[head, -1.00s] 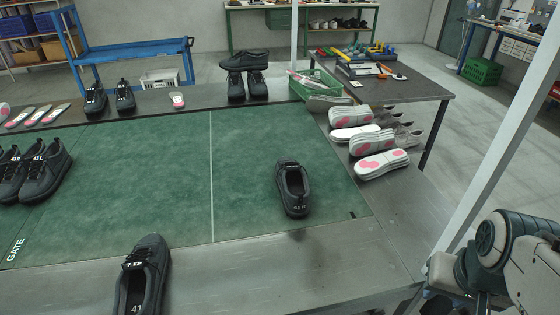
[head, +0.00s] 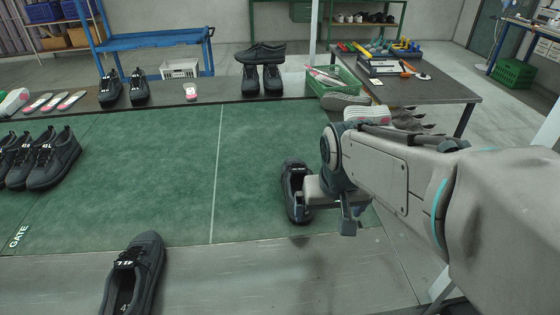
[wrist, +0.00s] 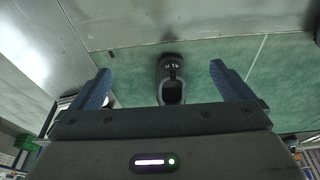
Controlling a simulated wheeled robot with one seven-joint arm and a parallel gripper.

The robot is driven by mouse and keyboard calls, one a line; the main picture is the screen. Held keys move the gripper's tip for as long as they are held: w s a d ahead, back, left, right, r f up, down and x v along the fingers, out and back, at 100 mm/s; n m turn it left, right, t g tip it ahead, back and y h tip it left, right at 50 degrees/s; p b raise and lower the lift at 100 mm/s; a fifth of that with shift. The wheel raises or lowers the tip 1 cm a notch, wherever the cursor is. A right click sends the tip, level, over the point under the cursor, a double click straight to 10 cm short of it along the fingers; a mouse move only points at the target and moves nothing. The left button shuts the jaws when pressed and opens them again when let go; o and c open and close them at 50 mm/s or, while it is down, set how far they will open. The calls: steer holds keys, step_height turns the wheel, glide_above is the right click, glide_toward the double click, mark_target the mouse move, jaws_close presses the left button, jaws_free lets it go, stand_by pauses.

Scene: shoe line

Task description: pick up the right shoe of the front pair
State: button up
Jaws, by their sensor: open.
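A single dark shoe (head: 291,182) stands on the right part of the green mat, partly hidden by my arm in the head view. In the wrist view this shoe (wrist: 171,68) shows between the two fingers and beyond them, with small white marking that seems to read 41 R. My gripper (wrist: 160,72) is open and empty, apart from the shoe. In the head view my gripper (head: 346,216) is just right of the shoe. A matching dark shoe (head: 149,255), marked L on its tongue, lies on the grey bench front, left of my gripper.
The green mat (head: 150,160) is clear around its middle. Dark shoes (head: 52,160) stand at its left edge. More dark shoes (head: 262,75) and insoles line the back ledge. A green basket (head: 335,80) stands at back right, near pale-soled shoes (head: 367,116) partly behind my arm.

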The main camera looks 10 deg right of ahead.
steer(key=w+f, duration=0.2)
steer(key=w, duration=1)
steer(key=t+b, duration=0.1)
steer(key=b, duration=0.1)
glide_toward(299, 170)
steer(key=s, duration=0.1)
steer(key=x, duration=0.9)
steer(key=shift+w+f, duration=0.1)
steer(key=shift+w, duration=0.2)
steer(key=shift+p+x, duration=0.4)
steer(key=shift+x, duration=2.5)
steer(key=shift+w, duration=0.1)
steer(key=c, duration=1.1)
